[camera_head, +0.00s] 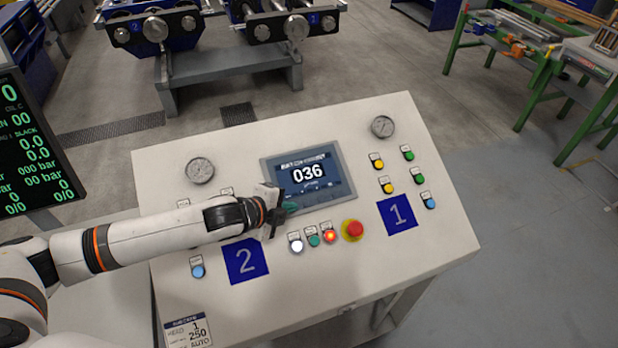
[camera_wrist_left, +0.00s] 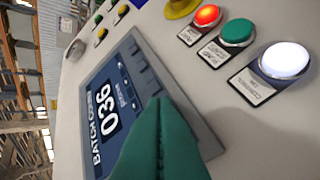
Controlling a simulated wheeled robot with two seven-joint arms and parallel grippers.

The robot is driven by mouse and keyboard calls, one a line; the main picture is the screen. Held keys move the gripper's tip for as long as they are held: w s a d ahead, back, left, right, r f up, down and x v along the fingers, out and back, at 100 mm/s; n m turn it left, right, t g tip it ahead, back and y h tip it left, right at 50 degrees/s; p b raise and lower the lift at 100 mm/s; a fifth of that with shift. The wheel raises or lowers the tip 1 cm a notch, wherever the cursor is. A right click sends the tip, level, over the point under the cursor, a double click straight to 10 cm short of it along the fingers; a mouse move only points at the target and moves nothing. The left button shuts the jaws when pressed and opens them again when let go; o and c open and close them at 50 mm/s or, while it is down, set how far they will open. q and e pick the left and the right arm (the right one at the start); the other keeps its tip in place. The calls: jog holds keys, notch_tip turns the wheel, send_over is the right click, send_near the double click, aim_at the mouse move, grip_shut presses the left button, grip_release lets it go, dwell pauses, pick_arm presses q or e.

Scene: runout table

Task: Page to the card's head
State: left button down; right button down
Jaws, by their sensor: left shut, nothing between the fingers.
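The display (camera_head: 308,173) on the sloped panel reads 036 under a header that looks like "BATCH COUN…". It also shows in the left wrist view (camera_wrist_left: 108,120), turned sideways, with a row of grey keys (camera_wrist_left: 146,76) along its bezel. My left gripper (camera_head: 289,208) is shut and empty, its green fingertips (camera_wrist_left: 160,102) at the display's lower left edge. They hide part of the bezel, and I cannot tell if they touch. The card (camera_head: 188,331) at the panel's lower left reads "HEAD", "1", "250" and "AUTO". My right gripper is not in view.
White (camera_head: 296,246), green (camera_head: 314,240) and lit red (camera_head: 330,236) buttons and a red emergency stop (camera_head: 353,230) sit just below the display. A dark readout screen (camera_head: 32,150) stands left.

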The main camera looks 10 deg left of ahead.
pick_arm(q)
jog(key=shift+w+a+f, duration=0.1)
jog(key=shift+f, duration=0.3)
jog(key=shift+r, duration=0.1)
dwell(0.3)
jog(key=shift+s+d+r+p, duration=0.2)
jog(key=shift+s+r+p, duration=0.1)
jog(key=shift+r+p, duration=0.55)
jog(key=r+p, duration=0.1)
jog(key=p, duration=0.1)
jog(key=s+d+r+p, duration=0.1)
jog(key=r+p, duration=0.1)
jog(key=s+r+p, duration=0.1)
jog(key=r+p, duration=0.1)
jog(key=shift+d+r+p, duration=0.1)
jog(key=shift+d+p, duration=0.1)
jog(key=shift+p, duration=0.1)
jog(key=shift+s, duration=0.1)
dwell(0.8)
